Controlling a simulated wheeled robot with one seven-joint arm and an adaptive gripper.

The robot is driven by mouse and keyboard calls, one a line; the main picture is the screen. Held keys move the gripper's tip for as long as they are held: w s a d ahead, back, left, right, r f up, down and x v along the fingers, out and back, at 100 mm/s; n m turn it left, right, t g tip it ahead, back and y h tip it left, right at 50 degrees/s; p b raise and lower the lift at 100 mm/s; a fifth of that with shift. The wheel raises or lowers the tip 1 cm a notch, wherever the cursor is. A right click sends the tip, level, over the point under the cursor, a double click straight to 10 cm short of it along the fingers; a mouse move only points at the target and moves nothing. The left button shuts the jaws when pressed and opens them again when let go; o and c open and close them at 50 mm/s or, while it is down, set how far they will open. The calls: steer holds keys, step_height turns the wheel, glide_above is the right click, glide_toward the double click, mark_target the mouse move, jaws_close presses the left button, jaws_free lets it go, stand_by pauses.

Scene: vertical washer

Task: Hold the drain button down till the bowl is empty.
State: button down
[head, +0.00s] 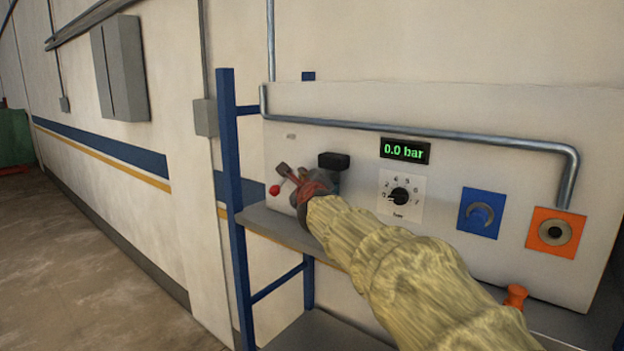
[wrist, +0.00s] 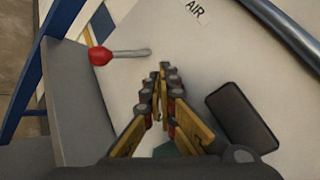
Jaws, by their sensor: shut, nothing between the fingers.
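My gripper (head: 285,172) is at the left end of the white machine panel (head: 470,130). In the wrist view its fingers (wrist: 167,74) are shut together with nothing between them, their tips close to the panel; I cannot tell whether they touch it. A lever with a red knob (wrist: 101,56) is left of the fingertips, and the knob also shows in the head view (head: 274,190). A black block (wrist: 241,115) is to their right, also in the head view (head: 334,161). I cannot make out a drain button or a bowl; my arm and gripper hide part of the panel.
A green display (head: 405,151) reads 0.0 bar above a dial (head: 400,195). A blue plate (head: 482,213), an orange plate with a round socket (head: 555,232) and an orange knob (head: 515,295) are to the right. A pipe (head: 430,133) crosses the panel; a blue post (head: 233,190) stands left.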

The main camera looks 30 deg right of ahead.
steer(key=shift+w+d+b, duration=0.15)
steer(key=shift+d+b, duration=0.15)
steer(key=shift+d, duration=0.1)
stand_by(3.4)
stand_by(0.6)
steer(key=shift+s+a+p, duration=0.35)
steer(key=shift+a+p, duration=0.1)
steer(key=shift+a, duration=0.45)
steer(key=shift+s+a+p, duration=0.3)
steer(key=shift+a+p, duration=0.05)
steer(key=shift+a, duration=0.45)
steer(key=shift+s+a+p, duration=0.25)
steer(key=shift+a+p, duration=0.15)
steer(key=shift+a, duration=0.35)
steer(key=shift+s+a+p, duration=0.3)
steer(key=shift+a+p, duration=0.05)
steer(key=shift+a, duration=0.45)
